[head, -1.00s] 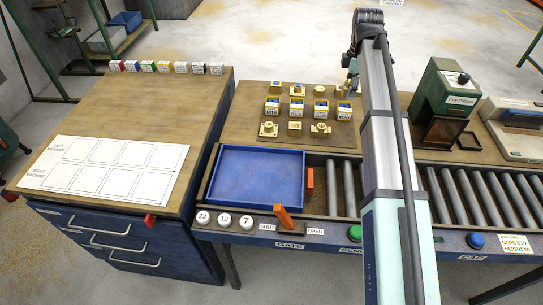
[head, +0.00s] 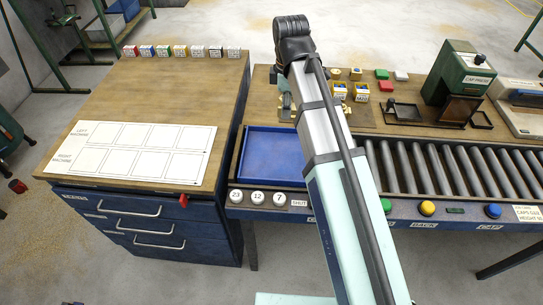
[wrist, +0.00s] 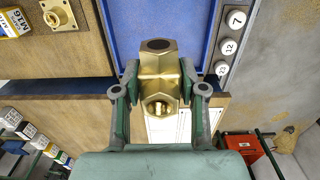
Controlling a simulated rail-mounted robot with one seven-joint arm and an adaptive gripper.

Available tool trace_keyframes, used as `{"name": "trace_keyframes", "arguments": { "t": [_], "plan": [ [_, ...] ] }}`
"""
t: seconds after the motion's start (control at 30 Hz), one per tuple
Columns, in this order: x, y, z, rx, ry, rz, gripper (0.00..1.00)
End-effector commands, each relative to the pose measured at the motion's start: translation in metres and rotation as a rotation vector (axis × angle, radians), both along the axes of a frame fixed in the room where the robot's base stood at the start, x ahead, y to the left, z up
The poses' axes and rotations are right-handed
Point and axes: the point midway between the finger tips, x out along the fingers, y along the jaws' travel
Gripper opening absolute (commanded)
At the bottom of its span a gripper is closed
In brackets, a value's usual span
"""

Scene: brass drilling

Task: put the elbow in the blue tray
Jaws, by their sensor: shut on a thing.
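The brass elbow (wrist: 158,62) is between the fingers of my gripper (wrist: 160,78) in the wrist view. The fingers press on its two sides. One dark round opening faces the camera, and another threaded end shows nearer the palm. The blue tray (head: 268,157) lies at the left end of the roller conveyor in the head view. Its visible floor is bare, and my arm covers its right part. In the wrist view the blue tray (wrist: 206,22) is behind and beyond the elbow; the gap between them cannot be told. My gripper is mostly hidden behind my arm in the head view.
Brass parts and small labelled boxes (head: 360,92) stand on the board behind the tray. A green cap press (head: 462,75) stands at the right. White numbered buttons (head: 257,198) line the tray's front. A wooden bench with a white card (head: 135,150) is at the left.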

Motion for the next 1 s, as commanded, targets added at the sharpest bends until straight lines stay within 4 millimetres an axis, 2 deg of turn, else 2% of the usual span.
{"name": "trace_keyframes", "arguments": {
  "t": [0.17, 0.7, 0.9, 1.0],
  "plan": [
    [-0.001, -0.001, -0.022, -0.002, 0.004, -0.013, 0.00],
    [0.000, 0.000, -0.125, -0.001, 0.003, -0.012, 0.00],
    [0.000, 0.000, -0.151, -0.001, 0.002, -0.011, 0.00],
    [0.001, 0.000, -0.157, 0.000, 0.000, -0.011, 0.00]
  ]
}}
